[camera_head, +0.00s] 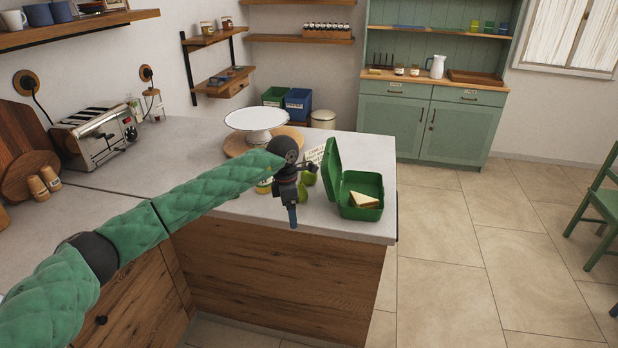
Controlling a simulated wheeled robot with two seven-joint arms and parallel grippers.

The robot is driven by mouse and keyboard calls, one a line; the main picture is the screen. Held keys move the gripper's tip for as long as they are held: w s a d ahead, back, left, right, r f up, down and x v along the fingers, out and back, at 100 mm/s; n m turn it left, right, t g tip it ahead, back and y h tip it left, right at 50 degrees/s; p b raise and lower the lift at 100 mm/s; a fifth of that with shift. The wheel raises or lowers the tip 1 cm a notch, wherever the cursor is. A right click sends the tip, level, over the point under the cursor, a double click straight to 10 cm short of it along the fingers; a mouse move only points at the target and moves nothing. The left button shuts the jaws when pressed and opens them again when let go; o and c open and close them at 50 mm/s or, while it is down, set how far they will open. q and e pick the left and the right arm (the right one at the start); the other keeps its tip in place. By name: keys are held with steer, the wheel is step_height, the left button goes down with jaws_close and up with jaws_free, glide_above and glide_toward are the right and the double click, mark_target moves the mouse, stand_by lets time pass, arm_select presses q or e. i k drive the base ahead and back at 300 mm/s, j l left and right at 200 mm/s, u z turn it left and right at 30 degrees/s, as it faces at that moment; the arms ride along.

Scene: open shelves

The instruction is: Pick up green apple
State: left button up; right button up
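My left arm comes in from the left in a green quilted sleeve. My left gripper (292,215) points down over the front edge of the counter, left of a green lunch box. Its fingers look close together, but their gap cannot be made out. A small round green thing (310,178), which looks like the green apple, sits on the counter just behind and right of the gripper, partly hidden by it. Another yellow-green item (302,191) shows beside the gripper, too small to identify surely. My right gripper is not in view.
The open green lunch box (352,211) holds a sandwich (364,200) near the counter's right edge. A white cake stand (256,122) on a round wooden board stands behind my arm. A toaster (97,135) is at the left.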

mark_target(308, 179)
steer(key=i+l, duration=0.25)
steer(key=i, duration=0.25)
steer(key=i+l, duration=0.2)
steer(key=i, duration=0.25)
